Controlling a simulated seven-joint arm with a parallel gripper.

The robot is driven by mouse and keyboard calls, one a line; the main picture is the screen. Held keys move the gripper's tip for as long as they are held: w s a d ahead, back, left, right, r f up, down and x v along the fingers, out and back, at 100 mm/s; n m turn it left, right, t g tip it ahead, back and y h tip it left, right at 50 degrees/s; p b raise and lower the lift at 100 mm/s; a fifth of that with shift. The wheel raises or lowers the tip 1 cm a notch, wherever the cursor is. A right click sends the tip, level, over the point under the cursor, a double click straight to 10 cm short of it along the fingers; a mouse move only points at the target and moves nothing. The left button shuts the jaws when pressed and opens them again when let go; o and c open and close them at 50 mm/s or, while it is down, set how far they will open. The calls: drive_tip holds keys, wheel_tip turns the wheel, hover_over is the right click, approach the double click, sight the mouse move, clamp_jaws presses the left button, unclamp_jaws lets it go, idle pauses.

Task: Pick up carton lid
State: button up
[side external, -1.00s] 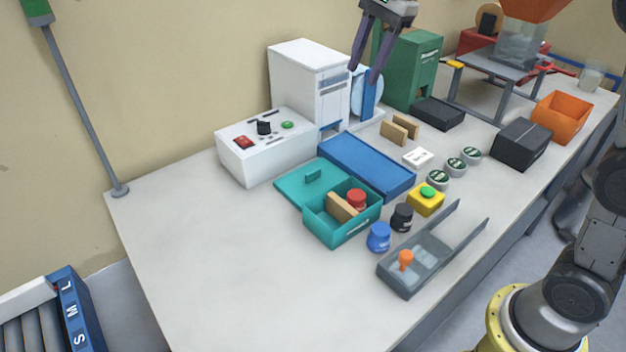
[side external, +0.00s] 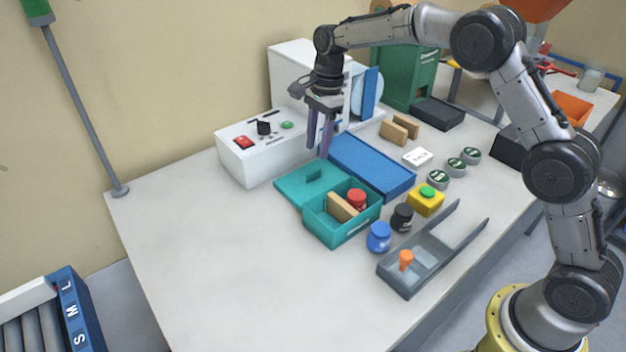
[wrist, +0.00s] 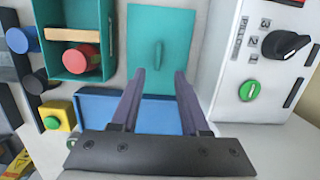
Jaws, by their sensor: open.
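The teal carton lid (side external: 302,183) lies flat on the table against the teal carton, with a small raised handle on top. In the wrist view the lid (wrist: 175,35) is ahead of my fingers, its handle upright near the middle. The open carton (side external: 340,232) holds a tan block (side external: 341,207) and a red-capped jar (side external: 356,198). My gripper (side external: 321,152) is open and empty, pointing down above the lid's far edge. In the wrist view my gripper (wrist: 160,78) shows its two fingers apart, with the handle beyond the tips, roughly between them.
A white control box (side external: 262,148) stands close behind the lid. A blue tray (side external: 372,168) lies to its right. A blue jar (side external: 379,237), a black jar (side external: 401,217) and a grey tray (side external: 410,283) sit right of the carton. The table's left front is clear.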

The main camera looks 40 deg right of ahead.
sight(313, 171)
drive_tip(key=shift+s+a+f, duration=0.1)
drive_tip(key=shift+a+f, duration=0.15)
drive_tip(key=shift+f, duration=0.8)
drive_tip(key=shift+s+a+f, duration=0.1)
drive_tip(key=shift+a+f, duration=0.15)
drive_tip(key=shift+f, duration=0.8)
drive_tip(key=shift+a+f, duration=0.25)
drive_tip(key=shift+f, duration=0.8)
clamp_jaws()
